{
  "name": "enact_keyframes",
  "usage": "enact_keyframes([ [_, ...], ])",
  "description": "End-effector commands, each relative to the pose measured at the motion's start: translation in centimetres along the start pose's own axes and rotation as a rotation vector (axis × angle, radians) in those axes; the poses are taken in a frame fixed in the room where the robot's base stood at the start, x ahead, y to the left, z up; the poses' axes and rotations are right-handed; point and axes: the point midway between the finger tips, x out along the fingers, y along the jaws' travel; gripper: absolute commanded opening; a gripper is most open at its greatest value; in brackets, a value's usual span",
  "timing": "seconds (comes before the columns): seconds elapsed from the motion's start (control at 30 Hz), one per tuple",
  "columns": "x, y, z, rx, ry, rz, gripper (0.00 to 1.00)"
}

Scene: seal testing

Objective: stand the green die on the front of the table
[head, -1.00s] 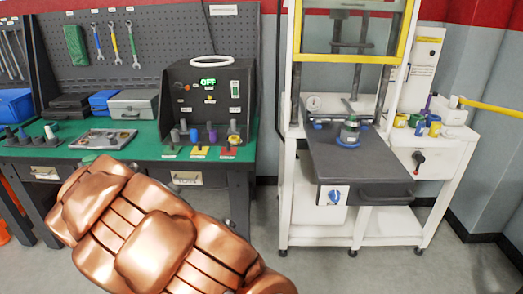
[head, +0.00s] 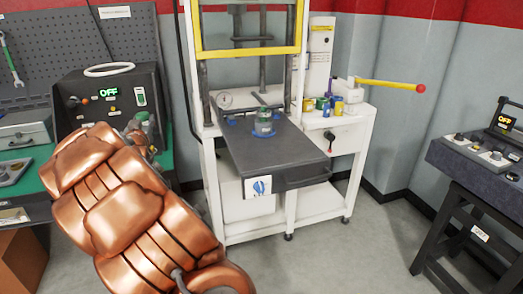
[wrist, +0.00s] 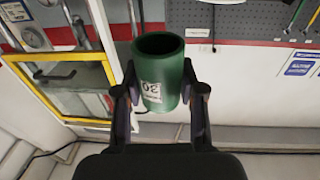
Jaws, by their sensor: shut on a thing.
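The green die (wrist: 158,82) is an open-topped cylinder with a white label showing digits. In the wrist view it is held between the two fingers of my gripper (wrist: 160,88), which is shut on it. In the head view my gripper (head: 145,130) is at the left, small and partly behind my copper-coloured arm, in front of the control box. The press table (head: 235,150), dark grey with a front handle, stands to the right of my gripper. My gripper is apart from it.
On the press table a greenish cylinder (head: 264,122) stands on a blue ring. Small coloured parts (head: 325,104) sit on the white side shelf. A yellow lever (head: 390,85) sticks out right. The front of the table looks clear. A dark bench (head: 470,160) stands far right.

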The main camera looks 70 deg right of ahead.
Motion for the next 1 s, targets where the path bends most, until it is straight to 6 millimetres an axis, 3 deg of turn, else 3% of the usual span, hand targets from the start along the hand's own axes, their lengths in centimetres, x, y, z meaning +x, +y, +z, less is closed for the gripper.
enact_keyframes([
  [0.03, 0.7, 2.7, 0.0, 0.0, 0.004, 0.057, 0.0],
  [0.2, 1.9, 11.5, -0.1, -0.014, 0.018, 0.252, 0.0],
  [0.4, 1.8, 21.6, 0.4, -0.03, 0.029, 0.474, 0.0],
  [0.5, 1.2, 25.6, 0.8, -0.039, 0.032, 0.562, 0.0],
  [0.7, 0.2, 30.5, 1.2, -0.05, 0.039, 0.672, 0.0],
  [0.83, -0.1, 31.4, 1.9, -0.054, 0.039, 0.695, 0.0],
  [1.0, -0.2, 31.5, 4.7, -0.056, 0.036, 0.696, 0.0],
])
